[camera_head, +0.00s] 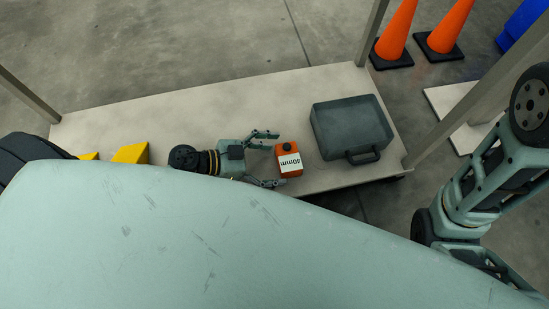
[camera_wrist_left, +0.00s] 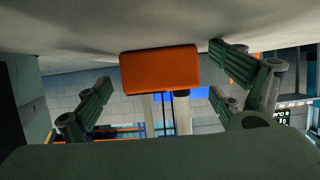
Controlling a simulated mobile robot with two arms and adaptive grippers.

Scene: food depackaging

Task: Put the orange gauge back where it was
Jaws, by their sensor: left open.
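The orange gauge (camera_head: 291,174) is a small orange block with a white "40mm" label and a dark knob on top. It sits on the pale table (camera_head: 225,112), left of the grey case. My left gripper (camera_head: 276,158) is open beside it, its two fingers spread towards the gauge from the left. In the left wrist view the orange gauge (camera_wrist_left: 160,70) shows as a plain orange block ahead, between the spread fingers of my left gripper (camera_wrist_left: 162,82). I see no contact between fingers and gauge. My right arm shows at the right, but its gripper does not.
A grey case (camera_head: 345,120) with a handle stands right of the gauge. Yellow wedge-shaped objects (camera_head: 131,153) are at the table's left. Posts rise at the table's corners. Orange cones (camera_head: 398,30) stand on the floor behind right. The table's back middle is clear.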

